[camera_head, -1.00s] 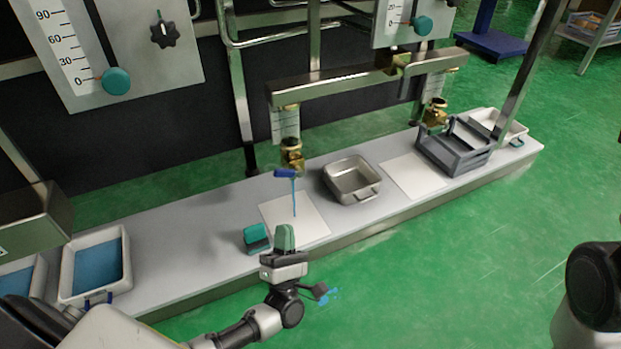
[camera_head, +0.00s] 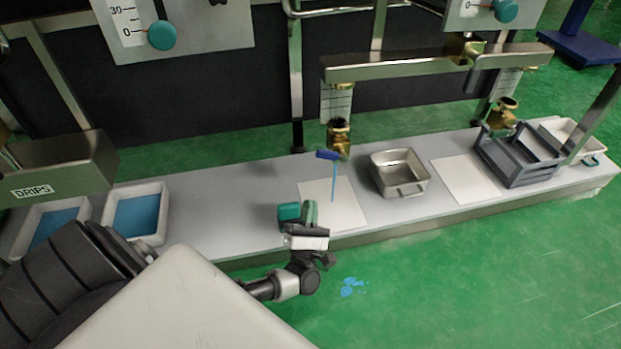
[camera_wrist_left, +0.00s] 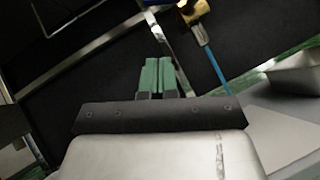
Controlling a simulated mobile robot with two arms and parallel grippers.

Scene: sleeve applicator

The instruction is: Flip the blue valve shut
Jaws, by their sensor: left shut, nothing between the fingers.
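The blue valve handle (camera_head: 327,154) sticks out to the left just under the brass valve body (camera_head: 339,134), which hangs from the steel pipe. A thin blue stream (camera_head: 333,188) runs down from it toward a white sheet (camera_head: 350,210) on the bench. My left gripper (camera_head: 309,212) has green fingers pressed together with nothing between them. It is in front of the bench, below and a little left of the handle. In the left wrist view, the closed fingers (camera_wrist_left: 155,76) point toward the blue handle (camera_wrist_left: 155,3), cut by the top edge. My right gripper is out of view.
A teal block (camera_head: 288,213) sits on the bench just left of my fingers in the picture. A steel pan (camera_head: 402,188), another white sheet (camera_head: 466,178) and a grey crate (camera_head: 518,165) stand to the right. Blue splashes (camera_head: 352,287) mark the green floor.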

